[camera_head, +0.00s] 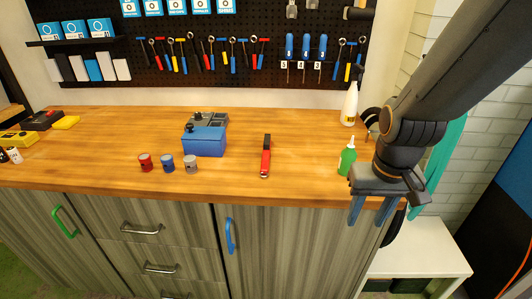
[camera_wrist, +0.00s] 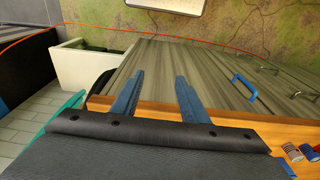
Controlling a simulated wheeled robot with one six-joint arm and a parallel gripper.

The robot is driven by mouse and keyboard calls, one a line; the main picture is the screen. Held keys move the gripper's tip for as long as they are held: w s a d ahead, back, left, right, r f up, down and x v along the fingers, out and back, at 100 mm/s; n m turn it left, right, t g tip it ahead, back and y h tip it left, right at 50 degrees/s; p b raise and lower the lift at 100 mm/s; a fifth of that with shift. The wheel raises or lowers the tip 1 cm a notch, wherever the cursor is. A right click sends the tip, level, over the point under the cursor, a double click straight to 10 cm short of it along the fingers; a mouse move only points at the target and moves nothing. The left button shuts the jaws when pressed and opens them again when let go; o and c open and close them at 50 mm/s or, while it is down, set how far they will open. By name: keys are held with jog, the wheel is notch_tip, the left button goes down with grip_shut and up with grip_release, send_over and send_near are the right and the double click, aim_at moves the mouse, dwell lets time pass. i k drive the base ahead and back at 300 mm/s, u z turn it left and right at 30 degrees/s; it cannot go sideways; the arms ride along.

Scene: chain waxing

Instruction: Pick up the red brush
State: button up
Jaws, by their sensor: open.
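The red brush (camera_head: 266,158) lies on the wooden worktop, right of the middle, with its long side running from back to front. It has a red body and a dark part along its left and back side. My gripper (camera_head: 367,218) is at the right, in front of the worktop's front edge, apart from the brush. Its two blue fingers are spread with nothing between them. In the wrist view my gripper (camera_wrist: 156,80) points at the cabinet fronts and floor, and the brush is not seen there.
A blue box (camera_head: 205,142) stands left of the brush. Red (camera_head: 145,163), blue (camera_head: 168,164) and grey (camera_head: 190,164) cans stand in front of it. A green bottle (camera_head: 347,158) stands close to my gripper, and a white spray bottle (camera_head: 350,105) stands behind. The worktop around the brush is clear.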

aim_at(265, 165)
jog(key=z, duration=2.9)
jog(key=k, duration=1.55)
jog(key=u, duration=1.75)
